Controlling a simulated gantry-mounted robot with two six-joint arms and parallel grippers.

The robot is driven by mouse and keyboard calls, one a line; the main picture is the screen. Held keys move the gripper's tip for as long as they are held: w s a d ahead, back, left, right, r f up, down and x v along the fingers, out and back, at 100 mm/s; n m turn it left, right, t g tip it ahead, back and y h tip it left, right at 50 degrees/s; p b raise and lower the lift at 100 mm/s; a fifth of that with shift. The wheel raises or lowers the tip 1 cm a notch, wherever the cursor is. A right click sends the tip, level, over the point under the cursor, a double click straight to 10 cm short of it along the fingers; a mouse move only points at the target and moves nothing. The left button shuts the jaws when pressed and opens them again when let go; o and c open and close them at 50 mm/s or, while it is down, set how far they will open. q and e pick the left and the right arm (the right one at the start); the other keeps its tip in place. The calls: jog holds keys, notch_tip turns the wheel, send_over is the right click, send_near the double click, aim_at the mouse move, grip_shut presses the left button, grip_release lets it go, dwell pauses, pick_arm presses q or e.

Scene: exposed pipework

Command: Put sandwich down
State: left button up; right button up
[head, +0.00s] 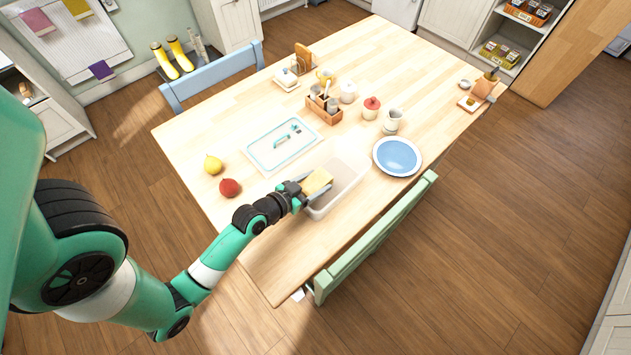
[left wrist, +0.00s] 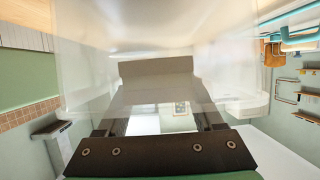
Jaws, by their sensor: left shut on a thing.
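My left gripper (head: 308,190) is shut on the sandwich (head: 317,181), a pale, golden-brown block. It holds it at the left end of the open, whitish translucent box (head: 345,180) on the table. I cannot tell whether the sandwich touches the box floor. In the left wrist view a shaded grey-brown block (left wrist: 157,68), probably the sandwich, sits between the fingers, with hazy translucent walls (left wrist: 85,60) around it. A white lid (head: 262,158) with a teal rim and handle lies flat on the table, up and left of the box. My right gripper is not in view.
A blue plate (head: 397,156) lies right of the box. A red fruit (head: 229,188) and a yellow pear (head: 212,164) lie left of the lid. A wooden caddy (head: 325,107) and jars stand beyond. A green chair (head: 375,240) stands along the near edge.

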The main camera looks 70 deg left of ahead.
pick_arm(q)
jog(key=shift+f, duration=0.35)
jog(key=o, duration=1.4)
jog(key=shift+o, duration=0.2)
jog(key=shift+r, duration=0.4)
jog(key=shift+r+p, duration=0.6)
jog(key=shift+p, duration=0.05)
jog(key=v, duration=1.1)
jog(key=shift+s+d, duration=0.2)
jog(key=shift+s, duration=0.15)
